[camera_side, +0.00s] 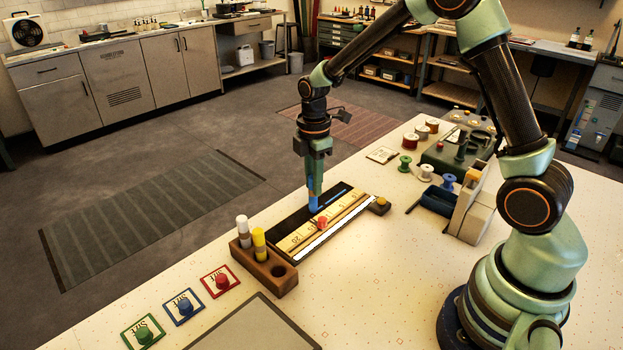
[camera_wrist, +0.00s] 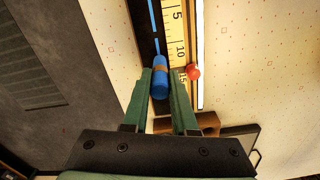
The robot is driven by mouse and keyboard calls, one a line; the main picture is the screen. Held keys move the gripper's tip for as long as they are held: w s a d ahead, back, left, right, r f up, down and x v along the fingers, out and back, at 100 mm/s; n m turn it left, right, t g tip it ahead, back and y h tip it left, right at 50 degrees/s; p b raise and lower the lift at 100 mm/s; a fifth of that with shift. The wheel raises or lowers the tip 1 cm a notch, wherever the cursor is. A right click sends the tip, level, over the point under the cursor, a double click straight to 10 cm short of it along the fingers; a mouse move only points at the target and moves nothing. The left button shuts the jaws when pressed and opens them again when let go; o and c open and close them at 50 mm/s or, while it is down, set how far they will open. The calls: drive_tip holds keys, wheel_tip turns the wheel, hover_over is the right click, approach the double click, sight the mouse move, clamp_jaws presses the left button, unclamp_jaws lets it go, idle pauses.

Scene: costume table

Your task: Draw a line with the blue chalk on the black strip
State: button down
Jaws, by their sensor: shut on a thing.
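My gripper (camera_side: 315,180) is shut on the blue chalk (camera_side: 313,199) and holds it roughly upright, tip down at the black strip (camera_side: 285,229). Whether the tip touches the strip is hard to tell. In the wrist view the chalk (camera_wrist: 160,82) sits between the two green fingers (camera_wrist: 160,93). A blue line (camera_side: 335,195) runs along the strip from its far end toward the chalk. It also shows in the wrist view (camera_wrist: 153,18), with what looks like a small break near the chalk. The near part of the strip looks bare.
A yellow ruler (camera_side: 350,207) lies beside the strip, with a red knob (camera_side: 322,222) at its edge. A wooden block (camera_side: 272,270) at the strip's near end holds a white chalk (camera_side: 243,231) and a yellow chalk (camera_side: 259,243). Spools and boxes stand at the back right.

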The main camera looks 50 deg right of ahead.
drive_tip(key=shift+a, duration=0.15)
drive_tip(key=shift+a+f, duration=0.15)
drive_tip(key=shift+a, duration=0.7)
drive_tip(key=shift+a, duration=0.15)
wheel_tip(320, 180, up, 6)
idle(1.2)
drive_tip(key=shift+r, duration=0.2)
drive_tip(key=s+r+m, duration=0.4)
drive_tip(key=s+m, duration=0.6)
drive_tip(key=m, duration=0.5)
